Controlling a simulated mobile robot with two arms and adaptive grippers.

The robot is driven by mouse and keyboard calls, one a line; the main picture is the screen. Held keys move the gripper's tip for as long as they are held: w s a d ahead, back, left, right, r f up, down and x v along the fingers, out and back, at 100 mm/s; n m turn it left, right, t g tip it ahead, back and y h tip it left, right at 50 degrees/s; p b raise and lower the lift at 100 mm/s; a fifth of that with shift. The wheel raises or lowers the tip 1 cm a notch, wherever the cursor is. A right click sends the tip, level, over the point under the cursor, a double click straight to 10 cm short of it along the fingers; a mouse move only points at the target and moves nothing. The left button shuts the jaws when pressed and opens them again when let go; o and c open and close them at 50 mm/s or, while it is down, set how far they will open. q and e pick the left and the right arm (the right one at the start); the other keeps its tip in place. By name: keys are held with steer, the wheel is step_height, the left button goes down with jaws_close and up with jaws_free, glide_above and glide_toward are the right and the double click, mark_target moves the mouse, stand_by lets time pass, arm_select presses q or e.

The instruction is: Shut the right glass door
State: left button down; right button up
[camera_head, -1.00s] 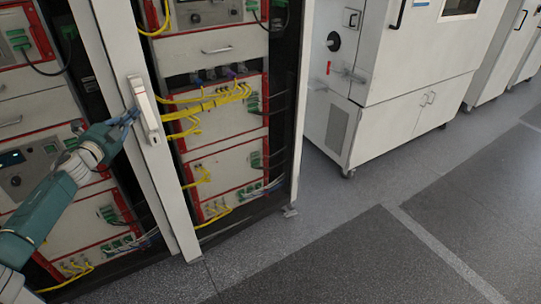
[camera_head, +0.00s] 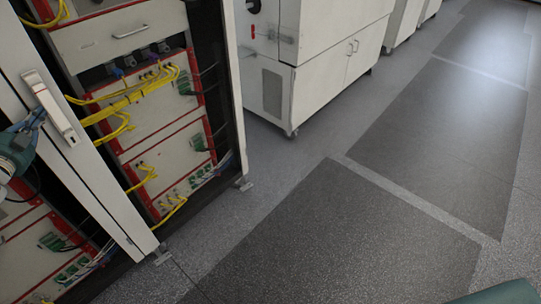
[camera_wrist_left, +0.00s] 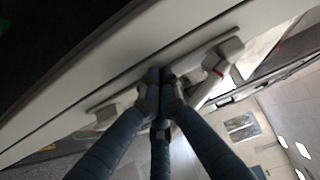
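The glass door's white frame (camera_head: 98,195) runs slanting down the left of the head view, in front of the equipment rack. It carries a pale upright handle (camera_head: 52,108). My left gripper (camera_head: 35,122) is at the left side of this handle, partly cut off by the picture edge. The glass itself is hard to make out. My right gripper is not in view.
The rack (camera_head: 160,110) holds red-edged units with yellow cables. A white cabinet on castors (camera_head: 330,70) stands to its right. The grey floor (camera_head: 285,175) with dark mats (camera_head: 350,245) is clear. A teal part of mine shows at the bottom right.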

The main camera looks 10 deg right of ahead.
arm_select(q)
steer(key=shift+a+r, duration=0.7)
steer(key=shift+r, duration=0.3)
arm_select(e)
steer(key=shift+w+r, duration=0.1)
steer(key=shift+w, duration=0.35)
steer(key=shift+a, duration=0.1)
arm_select(q)
steer(key=s+f, duration=0.2)
steer(key=s, duration=1)
steer(key=shift+d, duration=0.25)
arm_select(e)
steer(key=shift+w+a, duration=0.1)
